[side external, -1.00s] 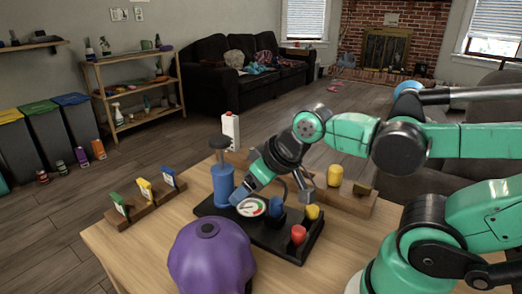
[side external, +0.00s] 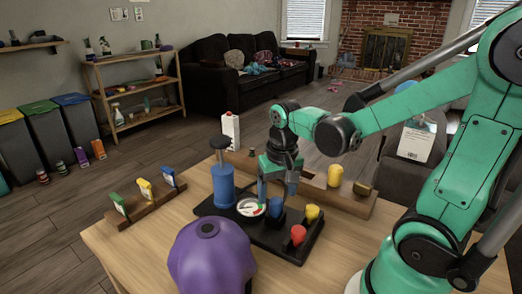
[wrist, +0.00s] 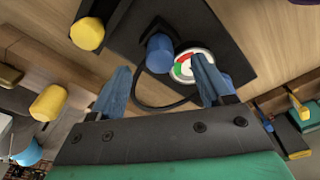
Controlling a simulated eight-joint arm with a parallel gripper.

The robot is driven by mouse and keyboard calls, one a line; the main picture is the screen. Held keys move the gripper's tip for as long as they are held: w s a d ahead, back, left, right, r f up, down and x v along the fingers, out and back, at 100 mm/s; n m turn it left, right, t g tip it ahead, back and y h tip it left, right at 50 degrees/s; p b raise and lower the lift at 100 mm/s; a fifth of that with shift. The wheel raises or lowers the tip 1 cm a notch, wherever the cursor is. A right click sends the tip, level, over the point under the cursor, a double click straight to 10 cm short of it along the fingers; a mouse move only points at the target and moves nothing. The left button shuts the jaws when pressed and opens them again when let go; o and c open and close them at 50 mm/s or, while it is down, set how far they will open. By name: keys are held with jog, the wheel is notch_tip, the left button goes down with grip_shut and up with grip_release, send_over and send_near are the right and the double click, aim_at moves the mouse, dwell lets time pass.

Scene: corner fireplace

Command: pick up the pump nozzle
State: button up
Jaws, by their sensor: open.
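A small blue cylinder (side external: 277,207) stands on the black base (side external: 262,236), right of the round gauge (side external: 250,207). In the wrist view the blue cylinder (wrist: 160,54) has a black hose (wrist: 140,98) looping beside it; it appears to be the pump nozzle. The blue pump (side external: 222,186) with a black handle stands at the base's left end. My gripper (side external: 277,194) points down, open and empty, just above the blue cylinder. In the wrist view its blue fingers (wrist: 161,67) are apart, with the cylinder and gauge (wrist: 192,65) showing beyond the gap. Contact cannot be told.
Red (side external: 298,235) and yellow (side external: 312,213) pieces stand right of the nozzle. A purple ball-like object (side external: 211,260) sits in front. A wooden block (side external: 350,200) with a yellow cylinder (side external: 335,175) lies behind. A tagged rack (side external: 145,200) is at left.

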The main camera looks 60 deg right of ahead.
aim_at(276, 199)
jog(key=shift+w+d+f, duration=0.1)
jog(key=shift+w+f, duration=0.05)
jog(key=shift+f, duration=1.35)
grip_shut()
